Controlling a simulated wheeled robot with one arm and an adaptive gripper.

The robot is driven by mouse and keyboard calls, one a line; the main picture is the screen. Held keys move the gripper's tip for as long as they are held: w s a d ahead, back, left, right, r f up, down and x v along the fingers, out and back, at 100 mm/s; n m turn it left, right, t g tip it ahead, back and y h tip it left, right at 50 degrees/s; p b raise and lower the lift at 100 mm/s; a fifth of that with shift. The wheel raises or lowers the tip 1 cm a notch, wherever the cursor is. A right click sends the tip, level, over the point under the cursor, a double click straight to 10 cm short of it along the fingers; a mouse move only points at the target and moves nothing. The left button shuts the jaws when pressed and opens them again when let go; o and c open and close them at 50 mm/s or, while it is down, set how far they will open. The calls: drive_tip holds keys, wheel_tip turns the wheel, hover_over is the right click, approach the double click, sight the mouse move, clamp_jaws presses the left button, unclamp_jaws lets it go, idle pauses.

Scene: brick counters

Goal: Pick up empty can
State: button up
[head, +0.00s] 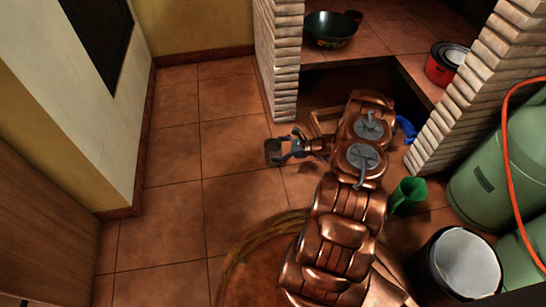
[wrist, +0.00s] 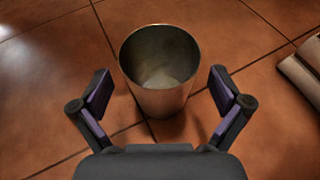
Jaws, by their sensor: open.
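An empty metal can (wrist: 160,95), open at the top, stands upright on the tiled floor in the wrist view. I see its bare inner bottom. In the head view the can (head: 272,152) is a small grey shape left of my arm's end. My gripper (wrist: 160,92) is open, with one finger on each side of the can and a visible gap on both sides. In the head view my gripper (head: 287,148) reaches left toward the can. I cannot tell whether the can touches the palm.
A brick pillar (head: 280,60) stands behind the can. A counter holds a dark bowl (head: 331,30) and a red pot (head: 443,66). Floor left of the can is clear.

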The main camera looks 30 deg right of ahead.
drive_tip(key=shift+b+x, duration=0.3)
drive_tip(key=shift+x, duration=0.8)
drive_tip(key=c, duration=1.2)
